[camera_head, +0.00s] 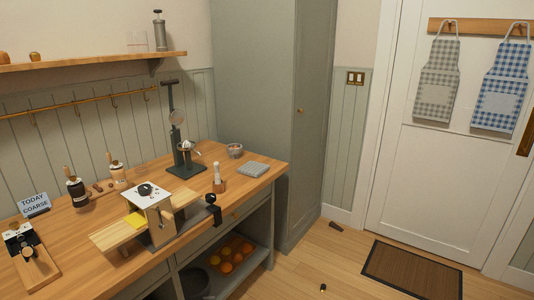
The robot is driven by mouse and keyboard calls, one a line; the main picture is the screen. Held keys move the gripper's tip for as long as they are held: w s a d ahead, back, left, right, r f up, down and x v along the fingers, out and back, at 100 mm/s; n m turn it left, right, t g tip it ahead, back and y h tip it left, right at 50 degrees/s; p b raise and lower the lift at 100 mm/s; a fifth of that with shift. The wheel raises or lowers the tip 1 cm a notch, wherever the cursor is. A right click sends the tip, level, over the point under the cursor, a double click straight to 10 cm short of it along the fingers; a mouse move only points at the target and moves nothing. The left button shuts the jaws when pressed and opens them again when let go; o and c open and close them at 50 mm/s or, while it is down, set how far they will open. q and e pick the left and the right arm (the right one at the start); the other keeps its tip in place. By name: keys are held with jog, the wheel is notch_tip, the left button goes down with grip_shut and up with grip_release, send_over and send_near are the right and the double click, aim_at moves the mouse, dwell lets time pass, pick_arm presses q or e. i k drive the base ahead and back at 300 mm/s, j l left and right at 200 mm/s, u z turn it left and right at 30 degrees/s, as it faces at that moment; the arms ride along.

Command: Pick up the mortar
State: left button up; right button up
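I cannot say for certain which thing is the mortar. A small grey bowl (235,151) with reddish contents stands at the back right of the wooden counter (262,170). A light cup-like vessel (185,147) with something slanting out on its right sits at the dark lever stand (172,120); it is too small to tell whether it is a mortar with a pestle. Neither of my grippers shows in the head view.
A white-topped wooden box grinder (152,208) stands near the counter's front edge. A grey folded cloth or tile (253,169) lies at the right end. Oranges (230,256) sit on the shelf below. A doormat (412,272) lies on the floor.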

aim_at(235, 151)
jog(key=i+l+u, duration=0.1)
jog(key=i+u, duration=0.15)
jog(key=i, duration=0.15)
jog(key=i+l+u, duration=0.2)
jog(key=i, duration=0.15)
jog(key=i+u, duration=0.1)
jog(key=u, duration=0.6)
jog(key=i+l+u, duration=0.1)
jog(key=l+u, duration=1.05)
jog(key=l, duration=0.45)
jog(key=l+u, duration=0.1)
jog(key=l, duration=0.75)
jog(key=k, duration=0.05)
